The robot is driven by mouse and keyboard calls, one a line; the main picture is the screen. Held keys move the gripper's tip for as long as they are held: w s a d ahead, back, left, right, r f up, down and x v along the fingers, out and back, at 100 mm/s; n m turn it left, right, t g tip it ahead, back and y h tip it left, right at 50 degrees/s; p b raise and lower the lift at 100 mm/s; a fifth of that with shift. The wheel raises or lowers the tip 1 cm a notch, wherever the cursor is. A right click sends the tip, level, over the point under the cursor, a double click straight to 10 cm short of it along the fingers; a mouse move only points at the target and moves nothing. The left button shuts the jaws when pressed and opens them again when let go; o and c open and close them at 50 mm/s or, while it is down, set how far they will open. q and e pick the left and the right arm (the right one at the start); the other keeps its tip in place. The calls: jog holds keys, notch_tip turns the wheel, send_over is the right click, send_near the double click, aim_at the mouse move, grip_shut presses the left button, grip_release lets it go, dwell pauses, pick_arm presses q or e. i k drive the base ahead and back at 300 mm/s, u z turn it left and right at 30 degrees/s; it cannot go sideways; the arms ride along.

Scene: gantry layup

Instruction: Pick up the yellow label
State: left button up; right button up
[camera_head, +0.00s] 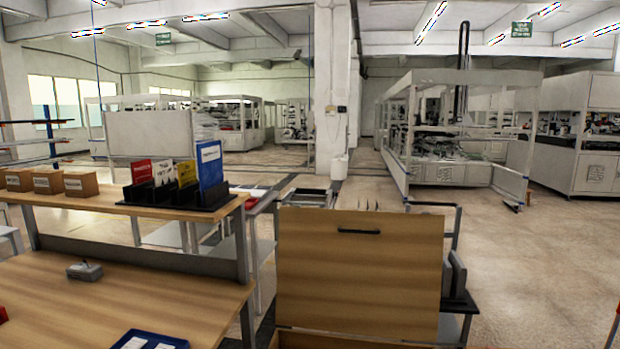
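The yellow label (187,172) is an upright card with dark print. It stands in a black slotted holder (205,198) on the raised wooden shelf at the left. It is between a dark grey-and-white card (163,173) and a taller blue card (209,163), which overlaps its right side. A red card (141,172) stands at the left end of the row. The yellow label's lower edge is hidden by the holder. Neither of my grippers is in view.
Several small cardboard boxes (48,182) sit on the shelf's left. A grey device (85,270) and a blue tray (148,341) lie on the lower wooden table (130,298). A large upright wooden panel (358,275) stands right of it. Open floor (545,260) lies at the right.

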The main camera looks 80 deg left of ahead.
aim_at(187, 176)
jog(key=z, duration=0.45)
jog(key=k, duration=1.7)
jog(key=u, duration=1.15)
